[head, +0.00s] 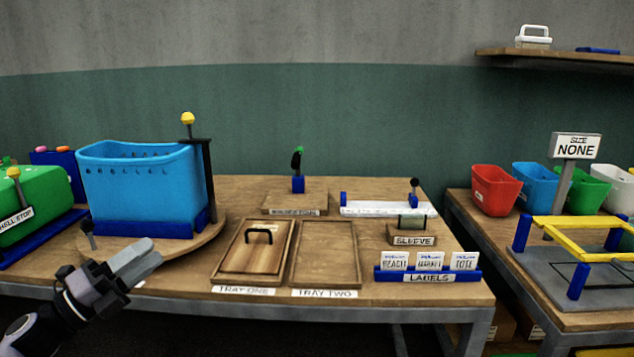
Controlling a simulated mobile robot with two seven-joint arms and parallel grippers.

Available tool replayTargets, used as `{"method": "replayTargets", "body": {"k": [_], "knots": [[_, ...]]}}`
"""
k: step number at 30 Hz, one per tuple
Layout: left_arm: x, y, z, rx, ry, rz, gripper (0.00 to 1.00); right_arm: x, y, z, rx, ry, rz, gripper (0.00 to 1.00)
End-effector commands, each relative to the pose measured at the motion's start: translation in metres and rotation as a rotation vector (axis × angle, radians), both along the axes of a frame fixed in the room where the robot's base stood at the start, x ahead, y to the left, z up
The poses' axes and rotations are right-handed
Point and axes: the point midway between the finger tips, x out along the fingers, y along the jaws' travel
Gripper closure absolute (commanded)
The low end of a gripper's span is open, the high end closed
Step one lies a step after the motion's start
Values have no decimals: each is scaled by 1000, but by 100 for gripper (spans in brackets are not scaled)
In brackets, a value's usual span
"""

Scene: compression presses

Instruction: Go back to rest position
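My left gripper (156,249) is at the lower left, in front of the wooden table's (350,293) front edge. Its two grey fingers lie side by side with no clear gap, and nothing shows between them. It is below the blue basket (140,195), which stands on a round wooden base (190,243), and left of tray one (225,270). My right gripper is not in view.
Tray one holds a wooden lid with a black handle (259,228); tray two (325,250) is empty. A blue label holder (428,273) stands at the front right. A green block (40,195) is at far left. A second table (590,318) holds coloured bins and a yellow frame.

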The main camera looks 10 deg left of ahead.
Motion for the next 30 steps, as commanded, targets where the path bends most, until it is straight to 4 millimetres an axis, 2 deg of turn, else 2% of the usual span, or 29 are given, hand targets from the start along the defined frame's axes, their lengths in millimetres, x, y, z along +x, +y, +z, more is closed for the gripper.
{"method": "replayTargets", "body": {"k": [1,5,8,12,15,18,21,24,30], "knots": [[-5,-13,-22,-132,104,13,64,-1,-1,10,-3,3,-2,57],[-24,-39,-88,-470,382,83,64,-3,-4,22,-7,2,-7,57],[-53,-62,-140,-728,608,156,64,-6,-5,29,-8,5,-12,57],[-110,-100,-204,-1074,926,288,64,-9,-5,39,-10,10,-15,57],[-155,-128,-238,-1282,1126,387,64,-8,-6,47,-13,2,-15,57],[-192,-152,-257,-1432,1271,468,64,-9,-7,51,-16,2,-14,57],[-215,-166,-267,-1519,1360,521,64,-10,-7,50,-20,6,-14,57],[-226,-173,-272,-1556,1399,546,64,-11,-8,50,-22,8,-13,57],[-227,-174,-273,-1560,1404,549,64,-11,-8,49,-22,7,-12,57]]}}
